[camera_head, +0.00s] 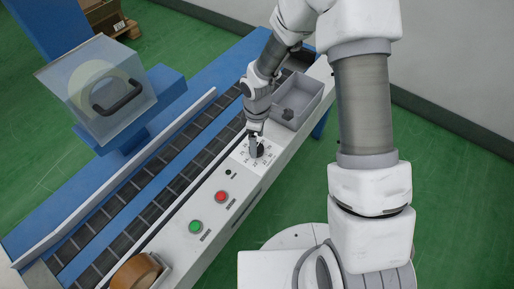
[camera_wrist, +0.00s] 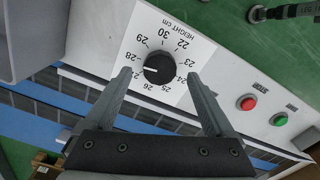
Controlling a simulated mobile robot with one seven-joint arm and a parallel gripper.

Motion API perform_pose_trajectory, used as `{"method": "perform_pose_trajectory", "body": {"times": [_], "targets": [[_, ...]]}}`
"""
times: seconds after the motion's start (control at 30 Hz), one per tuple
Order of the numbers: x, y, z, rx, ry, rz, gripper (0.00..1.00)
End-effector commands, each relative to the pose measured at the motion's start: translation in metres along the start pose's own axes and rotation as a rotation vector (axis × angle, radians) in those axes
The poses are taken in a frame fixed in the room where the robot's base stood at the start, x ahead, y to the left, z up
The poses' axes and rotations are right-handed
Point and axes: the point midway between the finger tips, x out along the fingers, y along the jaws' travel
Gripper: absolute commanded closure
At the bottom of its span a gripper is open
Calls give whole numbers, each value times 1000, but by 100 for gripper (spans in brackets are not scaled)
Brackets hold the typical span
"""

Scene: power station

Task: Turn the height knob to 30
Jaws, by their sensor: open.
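The height knob (camera_wrist: 158,68) is black and round, on a white dial plate (camera_wrist: 182,48) marked HEIGHT CM, with numbers from 22 to 30 around it. Its white pointer line faces left in the wrist view, around 27, partly beside a fingertip; the 30 is at the top. My gripper (camera_wrist: 159,76) is open, with one fingertip on each side of the knob and visible gaps between. In the head view my gripper (camera_head: 253,137) is over the dial and partly hides the knob (camera_head: 260,150).
A red button (camera_head: 221,197) and a green button (camera_head: 195,227) sit on the same white panel. A grey open bin (camera_head: 312,92) stands behind the dial. A roller conveyor (camera_head: 150,180) runs alongside, and a tape roll (camera_head: 135,273) is at the near end.

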Motion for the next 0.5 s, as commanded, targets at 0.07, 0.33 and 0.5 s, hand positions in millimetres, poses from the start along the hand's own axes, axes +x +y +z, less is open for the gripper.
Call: {"method": "perform_pose_trajectory", "body": {"times": [0.07, 0.33, 0.5], "targets": [[14, 0, 0, 0, -1, -1, 11], [29, 0, 0, 0, 0, 1, 11], [29, 0, 0, 0, 0, 1, 11]]}}
